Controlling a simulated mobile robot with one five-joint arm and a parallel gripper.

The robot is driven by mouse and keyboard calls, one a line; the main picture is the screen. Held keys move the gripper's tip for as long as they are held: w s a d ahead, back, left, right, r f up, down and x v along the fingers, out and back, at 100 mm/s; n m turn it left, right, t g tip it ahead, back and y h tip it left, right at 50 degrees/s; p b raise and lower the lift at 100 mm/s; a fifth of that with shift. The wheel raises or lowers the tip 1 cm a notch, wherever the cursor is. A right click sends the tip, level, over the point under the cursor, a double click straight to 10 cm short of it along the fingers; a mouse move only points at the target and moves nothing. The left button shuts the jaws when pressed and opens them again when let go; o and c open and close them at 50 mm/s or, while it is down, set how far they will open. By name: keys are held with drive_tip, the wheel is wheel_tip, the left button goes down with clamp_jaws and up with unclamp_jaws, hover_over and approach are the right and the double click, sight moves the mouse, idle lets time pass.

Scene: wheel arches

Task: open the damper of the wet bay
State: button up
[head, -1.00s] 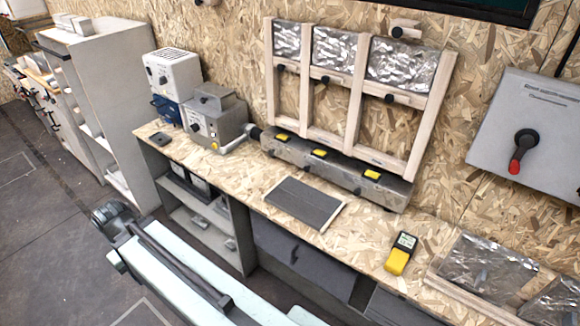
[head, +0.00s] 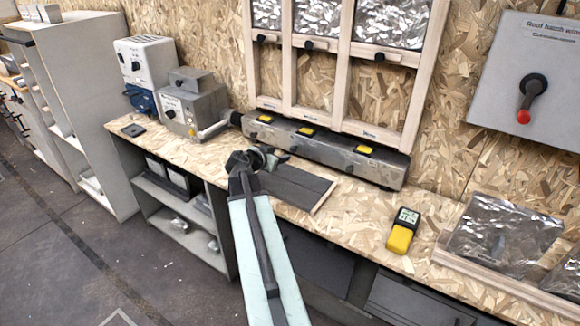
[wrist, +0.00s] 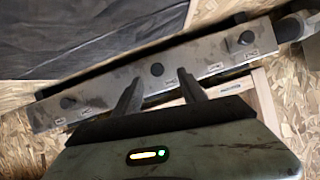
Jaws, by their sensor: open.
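A long grey metal duct box (head: 335,150) runs along the back of the bench, with several yellow tabs (head: 306,131) on top. In the wrist view the duct box (wrist: 110,92) shows black knobs (wrist: 157,69) with small labels too blurred to read, so I cannot tell which belongs to the wet bay. Above it stands a wooden frame (head: 345,65) of three bays, with foil panels (head: 390,22) and black knobs at their lower edges. My gripper (head: 262,158) is open and empty over the dark board, in front of the duct box. Its fingers (wrist: 158,82) show apart.
A dark flat board (head: 300,188) lies under my gripper. Grey machines (head: 190,105) stand left. A wall box with a red-tipped lever (head: 525,100) hangs right.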

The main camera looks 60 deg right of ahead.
sight(292, 150)
drive_tip(key=shift+s+d+r, duration=0.2)
drive_tip(key=shift+s+d, duration=0.3)
drive_tip(key=shift+d, duration=0.25)
drive_tip(key=b+x, duration=0.2)
drive_tip(key=x, duration=0.5)
drive_tip(key=shift+d+f+b, duration=0.15)
drive_tip(key=shift+d+b, duration=0.2)
drive_tip(key=shift+b, duration=0.05)
drive_tip(key=shift+c, duration=0.3)
clamp_jaws()
drive_tip(key=shift+a, duration=0.1)
